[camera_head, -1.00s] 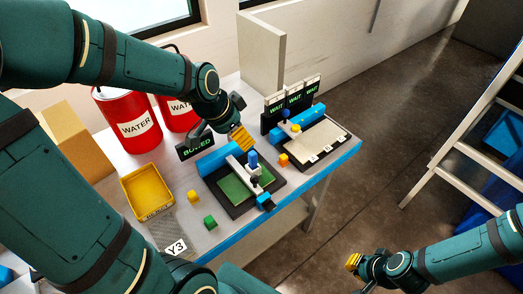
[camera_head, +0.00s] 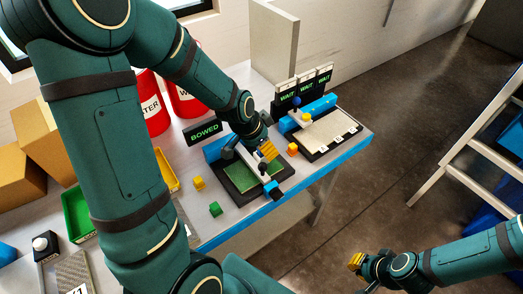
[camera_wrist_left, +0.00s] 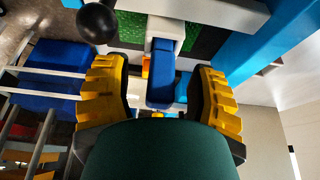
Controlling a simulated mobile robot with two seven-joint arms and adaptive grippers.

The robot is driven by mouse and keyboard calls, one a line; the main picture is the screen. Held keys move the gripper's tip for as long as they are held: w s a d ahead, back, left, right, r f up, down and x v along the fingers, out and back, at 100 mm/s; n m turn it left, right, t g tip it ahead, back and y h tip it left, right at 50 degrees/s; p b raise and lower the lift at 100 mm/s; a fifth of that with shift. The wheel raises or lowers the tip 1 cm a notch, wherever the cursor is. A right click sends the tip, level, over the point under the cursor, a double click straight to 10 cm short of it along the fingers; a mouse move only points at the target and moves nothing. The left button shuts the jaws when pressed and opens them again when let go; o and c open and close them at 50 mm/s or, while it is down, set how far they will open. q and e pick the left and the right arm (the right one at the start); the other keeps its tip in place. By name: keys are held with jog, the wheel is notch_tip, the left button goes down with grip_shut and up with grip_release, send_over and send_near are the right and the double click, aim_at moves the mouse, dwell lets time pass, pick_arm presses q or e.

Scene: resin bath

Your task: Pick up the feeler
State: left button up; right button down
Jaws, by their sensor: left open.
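The green-bedded device (camera_head: 240,177) stands on the bench with a pale bridge across it. A blue upright piece, likely the feeler (camera_wrist_left: 162,75), shows between my left fingers in the left wrist view. In the head view my left gripper and arm mostly hide it. My left gripper (camera_head: 266,148) is over the bridge, open; its yellow fingertips also show in the left wrist view (camera_wrist_left: 160,98), one on each side of the blue piece with gaps. My right gripper (camera_head: 356,262) hangs over the floor, away from the bench; its opening is unclear.
A second device (camera_head: 325,130) with WAIT signs stands to the right. A BOWED sign (camera_head: 205,131) stands behind the first. Yellow (camera_head: 198,183), green (camera_head: 215,209) and orange (camera_head: 292,149) blocks lie nearby. A green tray (camera_head: 75,212) and red water containers (camera_head: 152,103) are left.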

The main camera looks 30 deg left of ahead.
pick_arm(q)
jog(key=shift+w+f, duration=0.15)
jog(key=shift+f, duration=0.25)
grip_shut()
